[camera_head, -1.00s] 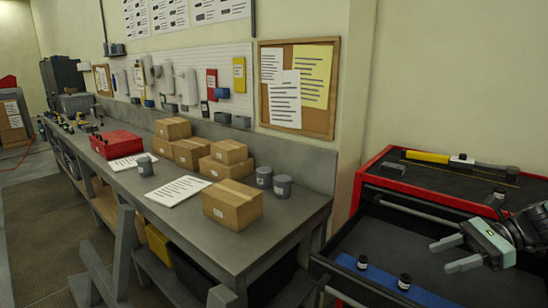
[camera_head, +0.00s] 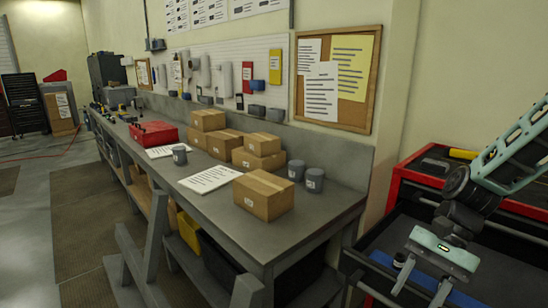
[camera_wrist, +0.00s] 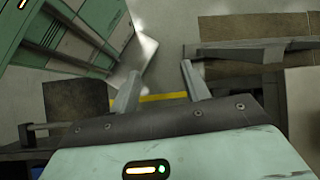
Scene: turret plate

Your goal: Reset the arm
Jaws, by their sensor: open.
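My gripper (camera_head: 421,284) is at the lower right of the head view, pointing down toward the front edge of the open drawer of the red and black tool cabinet. Its two grey fingers are apart and nothing is between them. In the wrist view my gripper (camera_wrist: 158,86) also shows open and empty, with floor and a yellow line beyond the fingers. My mint-green arm reaches up to the right edge of the head view. A small black knob-like part (camera_head: 399,260) shows beside my gripper. My gripper and arm hide much of the drawer.
The red cabinet (camera_head: 397,186) stands right of a long grey workbench (camera_head: 226,217). The bench holds several cardboard boxes (camera_head: 264,194), grey cups (camera_head: 314,180), papers and a red case (camera_head: 153,133). Open floor (camera_head: 70,235) lies at the left.

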